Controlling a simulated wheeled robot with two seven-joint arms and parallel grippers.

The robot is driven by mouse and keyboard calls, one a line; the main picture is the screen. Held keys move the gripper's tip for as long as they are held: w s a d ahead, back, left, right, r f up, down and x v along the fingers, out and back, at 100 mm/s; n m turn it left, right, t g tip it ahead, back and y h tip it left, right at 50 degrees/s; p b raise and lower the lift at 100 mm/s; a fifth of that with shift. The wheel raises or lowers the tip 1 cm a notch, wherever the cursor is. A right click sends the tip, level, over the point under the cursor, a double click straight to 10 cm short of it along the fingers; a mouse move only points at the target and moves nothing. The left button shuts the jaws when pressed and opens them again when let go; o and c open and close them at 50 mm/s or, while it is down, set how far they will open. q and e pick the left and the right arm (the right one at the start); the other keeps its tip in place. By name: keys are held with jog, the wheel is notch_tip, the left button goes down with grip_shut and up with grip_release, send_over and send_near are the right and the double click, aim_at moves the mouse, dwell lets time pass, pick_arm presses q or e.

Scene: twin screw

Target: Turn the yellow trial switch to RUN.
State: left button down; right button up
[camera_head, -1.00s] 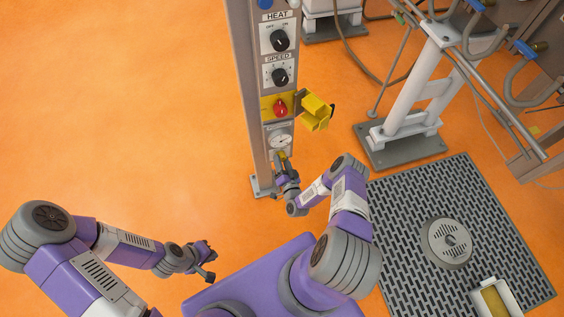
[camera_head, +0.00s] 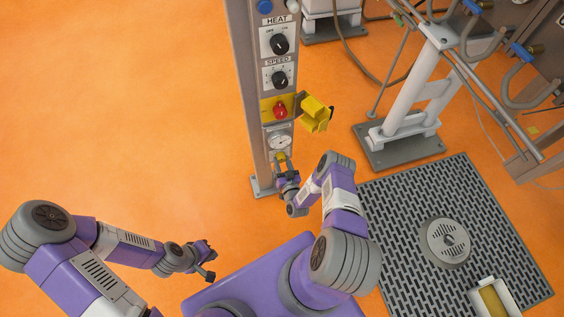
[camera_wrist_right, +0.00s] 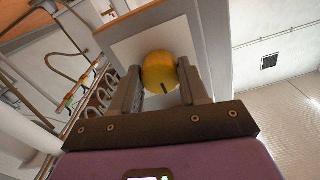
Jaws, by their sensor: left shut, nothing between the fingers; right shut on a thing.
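The label around the knob is not readable. My left gripper (camera_head: 211,252) is shut and empty, low at the left, far from the column.
A grey grating (camera_head: 400,215) lies at right. The orange floor at left is clear.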

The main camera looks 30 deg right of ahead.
jog(key=n+p, duration=0.1)
jog(key=n, duration=0.4)
jog(key=shift+n, duration=0.3)
jog(key=shift+s+d+f, duration=0.1)
dwell(0.4)
jog(key=o, duration=1.1)
jog(key=shift+c, duration=0.2)
jog(key=p+v, duration=0.2)
jog(key=v, duration=0.5)
jog(key=shift+s, duration=0.25)
